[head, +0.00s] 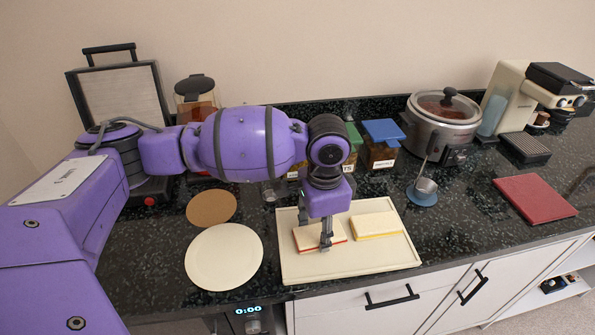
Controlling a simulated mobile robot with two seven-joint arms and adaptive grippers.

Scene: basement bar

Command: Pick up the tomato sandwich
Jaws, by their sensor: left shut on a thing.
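Two sandwiches lie on a cream tray (350,265) on the dark counter. The left sandwich (308,240) has a red filling edge and looks like the tomato one. The right sandwich (376,226) has a yellow filling edge. My left gripper (326,242) points down over the left sandwich and is shut on it. The fingers hide part of the sandwich, and I cannot tell whether it is clear of the tray. My right gripper is not in view.
A round cream plate (224,257) and a brown round mat (211,207) lie left of the tray. Lidded containers (380,145) and a slow cooker (441,125) stand behind. A ladle (425,185) rests on a blue holder. A red board (535,199) lies at the right.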

